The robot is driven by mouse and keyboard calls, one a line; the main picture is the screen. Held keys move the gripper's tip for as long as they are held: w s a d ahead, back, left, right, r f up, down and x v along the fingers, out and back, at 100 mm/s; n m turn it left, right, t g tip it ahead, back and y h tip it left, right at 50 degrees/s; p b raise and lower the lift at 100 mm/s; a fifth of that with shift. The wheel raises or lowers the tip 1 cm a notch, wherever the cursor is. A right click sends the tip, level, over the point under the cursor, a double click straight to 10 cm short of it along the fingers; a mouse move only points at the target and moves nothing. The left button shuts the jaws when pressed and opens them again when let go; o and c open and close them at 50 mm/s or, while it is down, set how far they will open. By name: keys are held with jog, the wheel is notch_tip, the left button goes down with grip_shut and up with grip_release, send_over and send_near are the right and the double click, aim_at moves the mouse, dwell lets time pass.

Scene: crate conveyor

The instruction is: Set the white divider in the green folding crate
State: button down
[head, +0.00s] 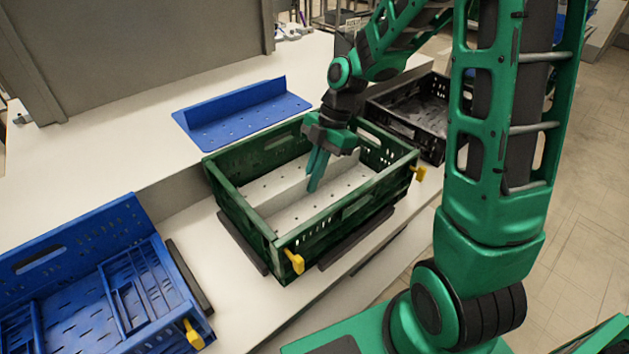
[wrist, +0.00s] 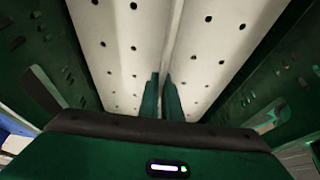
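The white divider (head: 290,192) lies inside the green folding crate (head: 233,213). It has a flat base with small holes and an upright wall along its middle. My gripper (head: 316,172) reaches down into the crate from above, at the divider's upright wall. In the wrist view, the two fingers (wrist: 162,98) stand close together with the thin wall of the divider (wrist: 120,45) running between them, so the gripper looks shut on it. The divider's base looks low between the crate walls; whether it touches the floor is hidden.
A blue divider (head: 245,112) lies on the white table behind the crate. A blue crate (head: 82,235) stands at the lower left with blue pieces in it. A black crate (head: 395,125) is at the right behind the green one. Dark rails flank the green crate.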

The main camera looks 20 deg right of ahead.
jog(key=shift+f, duration=0.7)
jog(key=shift+f, duration=0.1)
jog(key=c, duration=2)
grip_release()
jog(key=v, duration=1.2)
jog(key=shift+s, duration=0.1)
